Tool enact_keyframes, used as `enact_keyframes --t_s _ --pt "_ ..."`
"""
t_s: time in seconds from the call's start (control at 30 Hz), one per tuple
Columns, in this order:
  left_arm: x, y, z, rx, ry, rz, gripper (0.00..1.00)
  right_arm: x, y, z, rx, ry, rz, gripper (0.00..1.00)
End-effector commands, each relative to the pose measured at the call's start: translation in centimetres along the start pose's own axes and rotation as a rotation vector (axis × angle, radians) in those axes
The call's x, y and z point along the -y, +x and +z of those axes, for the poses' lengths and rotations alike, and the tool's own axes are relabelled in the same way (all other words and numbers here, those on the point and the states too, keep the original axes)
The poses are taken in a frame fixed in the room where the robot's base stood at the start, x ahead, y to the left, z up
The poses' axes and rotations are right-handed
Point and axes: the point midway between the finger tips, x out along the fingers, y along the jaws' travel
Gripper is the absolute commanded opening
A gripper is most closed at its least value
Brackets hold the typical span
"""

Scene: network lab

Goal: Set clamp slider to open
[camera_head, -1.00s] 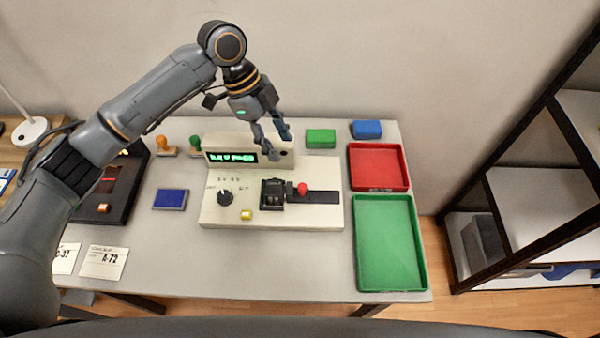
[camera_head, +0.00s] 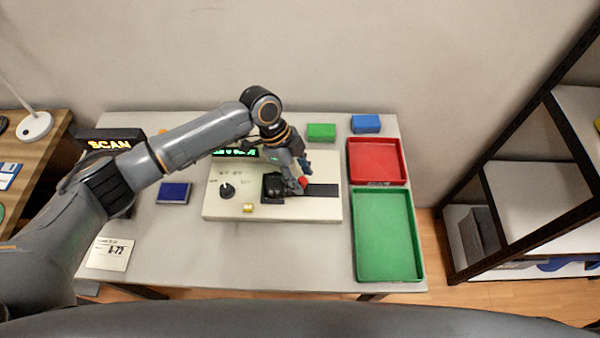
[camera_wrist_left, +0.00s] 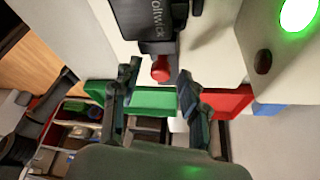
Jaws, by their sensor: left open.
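The clamp slider's red knob (camera_head: 303,181) sits at the left end of a dark slot (camera_head: 322,190) on the cream machine (camera_head: 225,210). A black clamp block (camera_head: 272,187) stands just left of it. My left gripper (camera_head: 299,180) is open, reaching down at the knob. In the left wrist view the red knob (camera_wrist_left: 160,69) shows between the two dark fingers, with visible gaps on both sides. The black block (camera_wrist_left: 145,22) with white lettering stands beyond it. The fingers partly cover the knob in the head view. My right gripper is not in view.
A green tray (camera_head: 388,275) and a red tray (camera_head: 375,183) stand right of the machine. Green (camera_head: 321,131) and blue (camera_head: 366,123) blocks lie behind. The machine carries a dark dial (camera_head: 227,191) and a yellow button (camera_head: 248,208). The table front is mostly clear.

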Motion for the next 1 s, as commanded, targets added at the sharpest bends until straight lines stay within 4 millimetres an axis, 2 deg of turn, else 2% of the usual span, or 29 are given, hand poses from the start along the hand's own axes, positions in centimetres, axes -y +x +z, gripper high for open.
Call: enact_keyframes --t_s 0.13,0.3,0.37,0.6,0.83,1.0 --pt "0.0 0.0 0.0 0.000 0.000 0.000 0.44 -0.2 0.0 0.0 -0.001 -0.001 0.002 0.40" --pt "0.0 0.0 0.0 0.000 0.000 0.000 0.09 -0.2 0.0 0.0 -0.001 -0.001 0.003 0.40" --pt "0.0 0.0 0.0 0.000 -0.001 0.000 0.00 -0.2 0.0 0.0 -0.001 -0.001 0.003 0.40" --pt "0.1 0.0 -0.1 0.000 0.000 0.000 0.00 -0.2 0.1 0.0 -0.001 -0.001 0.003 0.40" --pt "1.2 1.1 -2.5 -0.002 0.001 -0.001 0.00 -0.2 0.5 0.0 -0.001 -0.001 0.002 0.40" --pt "1.3 1.1 -2.7 -0.001 0.000 -0.003 0.00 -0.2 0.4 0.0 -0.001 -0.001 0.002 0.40"
